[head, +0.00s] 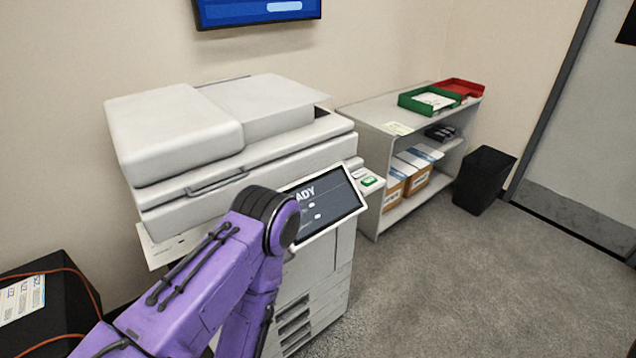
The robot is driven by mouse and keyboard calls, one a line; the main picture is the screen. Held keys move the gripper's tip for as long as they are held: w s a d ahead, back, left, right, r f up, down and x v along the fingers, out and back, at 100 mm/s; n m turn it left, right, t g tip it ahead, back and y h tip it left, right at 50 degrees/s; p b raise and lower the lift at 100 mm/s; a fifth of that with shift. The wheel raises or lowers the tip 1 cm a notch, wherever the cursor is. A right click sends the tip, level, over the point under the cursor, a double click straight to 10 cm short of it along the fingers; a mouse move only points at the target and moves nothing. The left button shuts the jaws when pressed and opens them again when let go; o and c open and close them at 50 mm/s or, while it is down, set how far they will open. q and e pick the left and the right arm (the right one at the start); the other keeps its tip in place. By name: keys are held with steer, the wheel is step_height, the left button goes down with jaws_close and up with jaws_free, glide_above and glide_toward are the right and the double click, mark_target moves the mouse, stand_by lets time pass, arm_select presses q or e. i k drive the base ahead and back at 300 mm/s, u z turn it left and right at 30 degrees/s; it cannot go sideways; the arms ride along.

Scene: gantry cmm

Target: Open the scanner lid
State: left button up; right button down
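The scanner lid (270,163) is the white upper part of a large copier (335,255). It lies flat and looks shut, with a bulky document feeder (175,140) on its left part. A grey bar handle (216,181) runs along the lid's front edge. My purple arm rises from the bottom left, and its bent joint stands in front of the copier, covering part of the control screen (328,203) and the copier's front. Neither of my grippers shows in this view.
A grey shelf (372,128) right of the copier holds a green tray (430,100), a red tray (460,88) and boxes. A black bin (484,180) stands beside it. A dark box (45,315) with an orange cable is at lower left. Carpet at right is clear.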

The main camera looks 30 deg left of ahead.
mark_target(170, 142)
steer(key=z, duration=0.65)
steer(key=i, duration=0.15)
steer(key=u, duration=2.3)
